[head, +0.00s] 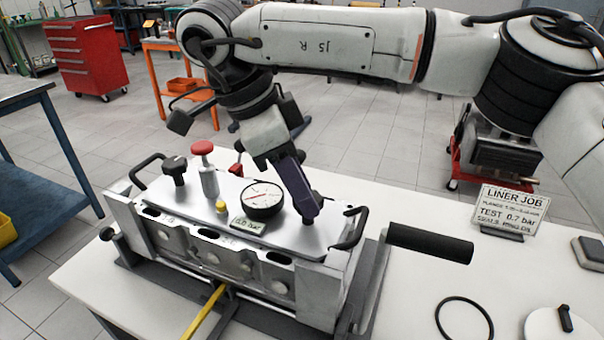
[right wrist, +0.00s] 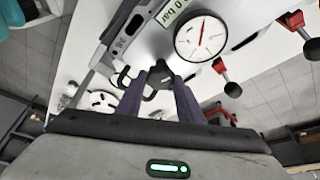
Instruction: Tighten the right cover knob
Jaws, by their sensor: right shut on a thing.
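The grey metal cover plate (head: 150,193) lies on the engine block (head: 165,238). My right gripper (head: 305,212) reaches down onto the right end of the plate. In the right wrist view, the gripper's two purple fingers (right wrist: 159,86) are shut on the black right cover knob (right wrist: 157,77). The fingers mostly hide that knob in the head view. The left cover knob (head: 175,168), black, stands upright at the other end of the plate. My left gripper is not in view.
A red-topped valve (head: 204,160), a yellow cap (head: 221,208) and a dial gauge (head: 262,199) stand between the knobs. Black handles (head: 350,230) rise at the plate's ends. A black grip (head: 430,243) sticks out right. A black ring (head: 464,322) lies on the white table.

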